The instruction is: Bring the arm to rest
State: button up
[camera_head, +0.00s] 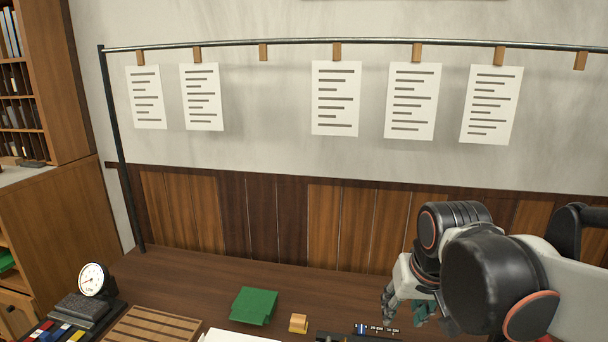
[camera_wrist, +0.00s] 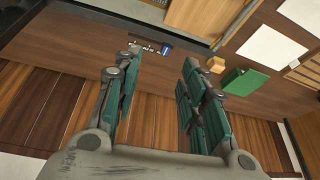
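My arm reaches in from the right side of the head view, bent above the right part of the wooden table (camera_head: 200,275). My gripper (camera_head: 405,310) hangs at its end, partly hidden behind my own arm links. In the wrist view my gripper (camera_wrist: 160,75) shows two green-padded fingers standing well apart. Nothing is between them, and the table's brown surface shows through the gap. The fingers touch nothing that I can see.
A dial gauge (camera_head: 94,279) stands left. Several sheets (camera_head: 336,98) hang from a rail (camera_head: 300,42) behind.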

jog(key=s+d+f+t, duration=0.1)
jog(key=s+t, duration=0.1)
jog(key=s, duration=0.8)
jog(key=shift+s+d+f+n+t, duration=0.15)
jog(key=shift+s+f+n+t, duration=0.15)
jog(key=shift+n+t, duration=0.1)
dwell(0.9)
